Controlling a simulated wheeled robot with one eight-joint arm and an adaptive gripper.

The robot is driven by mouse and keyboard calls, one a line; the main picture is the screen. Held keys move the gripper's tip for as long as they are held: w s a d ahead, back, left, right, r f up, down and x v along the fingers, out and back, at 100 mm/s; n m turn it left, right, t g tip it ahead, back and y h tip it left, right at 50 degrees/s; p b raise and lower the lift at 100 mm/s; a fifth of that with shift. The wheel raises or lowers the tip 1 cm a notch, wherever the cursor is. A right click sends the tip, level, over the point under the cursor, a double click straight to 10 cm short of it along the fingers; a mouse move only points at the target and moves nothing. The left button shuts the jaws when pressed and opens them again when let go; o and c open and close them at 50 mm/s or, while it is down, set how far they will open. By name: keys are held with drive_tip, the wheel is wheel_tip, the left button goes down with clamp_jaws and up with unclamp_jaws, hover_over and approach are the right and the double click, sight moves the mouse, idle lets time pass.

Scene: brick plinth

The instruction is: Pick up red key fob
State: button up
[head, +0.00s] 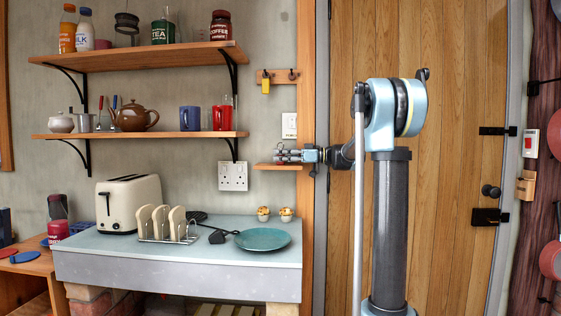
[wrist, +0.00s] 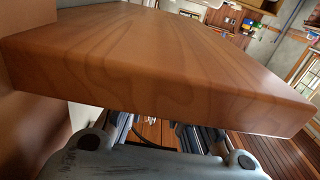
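I cannot make out a red key fob in either view. My gripper (head: 279,156) is at the small wooden wall shelf (head: 275,166), level with or just above it in the head view, pointing left. In the wrist view the shelf (wrist: 170,65) fills the upper picture as a bare wooden board with a thick front edge. The gripper fingers (wrist: 165,132) show below that edge, spread apart with a gap between them. Their tips are hidden behind the board. I see nothing held between them.
A hook rail (head: 278,76) with a yellow item (head: 265,85) hangs above the small shelf. A light switch (head: 289,125) is just above my gripper. The wooden door (head: 450,130) is behind my arm. A counter (head: 180,270) with a toaster (head: 128,203) and teal plate (head: 262,239) stands below.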

clamp_jaws()
drive_tip(key=shift+s+r, duration=0.25)
drive_tip(key=shift+r, duration=0.35)
wheel_tip(320, 180, up, 6)
drive_tip(key=shift+f, duration=0.15)
drive_tip(key=s, duration=1.9)
drive_tip(key=shift+s+a, duration=0.25)
drive_tip(key=shift+a, duration=0.1)
